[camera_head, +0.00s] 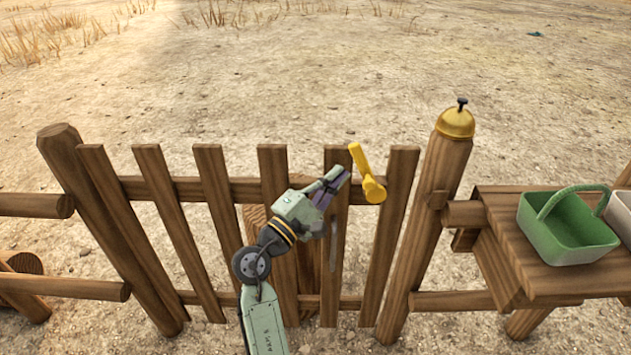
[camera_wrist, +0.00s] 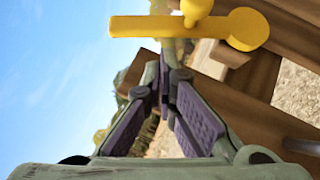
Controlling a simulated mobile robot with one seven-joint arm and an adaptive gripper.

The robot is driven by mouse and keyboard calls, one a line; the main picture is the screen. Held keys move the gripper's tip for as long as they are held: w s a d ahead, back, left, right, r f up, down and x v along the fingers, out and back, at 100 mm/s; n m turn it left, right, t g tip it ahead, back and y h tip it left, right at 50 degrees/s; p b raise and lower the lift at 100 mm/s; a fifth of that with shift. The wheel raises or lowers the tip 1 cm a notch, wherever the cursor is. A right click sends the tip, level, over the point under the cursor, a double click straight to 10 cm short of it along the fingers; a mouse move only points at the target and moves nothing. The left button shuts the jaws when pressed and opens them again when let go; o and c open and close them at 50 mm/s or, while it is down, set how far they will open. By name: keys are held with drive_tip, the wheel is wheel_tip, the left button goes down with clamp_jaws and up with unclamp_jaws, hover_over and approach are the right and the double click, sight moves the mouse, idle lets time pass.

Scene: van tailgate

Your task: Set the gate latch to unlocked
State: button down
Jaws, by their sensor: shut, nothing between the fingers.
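The yellow gate latch (camera_head: 366,174) is on the upper part of the wooden gate (camera_head: 210,165), right of the gate's middle. Its lever points up and slightly left from a round hub. In the wrist view the latch (camera_wrist: 165,26) lies across the top, with its round end at the right. My gripper (camera_head: 341,174) is shut and empty, just left of the latch in the head view. In the wrist view the purple-padded fingers (camera_wrist: 163,85) meet below the lever, with a gap in the picture. I cannot tell the depth between them.
A post with a yellow bell-shaped cap (camera_head: 456,122) stands right of the gate. A green basket (camera_head: 566,232) sits on a wooden table (camera_head: 535,275) farther right, beside a pale container (camera_head: 621,215). A grey vertical handle (camera_head: 334,243) is on the gate below my gripper. Open sandy ground lies beyond.

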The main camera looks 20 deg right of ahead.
sight(368, 180)
drive_tip(key=shift+s+d+r, duration=0.15)
drive_tip(key=shift+d+r, duration=0.1)
drive_tip(key=shift+d, duration=0.25)
drive_tip(key=shift+s+d+r+m+g+p, duration=0.15)
drive_tip(key=shift+d+r+m+p, duration=0.15)
drive_tip(key=shift+p, duration=0.25)
drive_tip(key=shift+d+r+m+g+p, duration=0.2)
drive_tip(key=shift+d+p, duration=0.15)
drive_tip(key=shift+p, duration=0.15)
drive_tip(key=shift+f, duration=0.1)
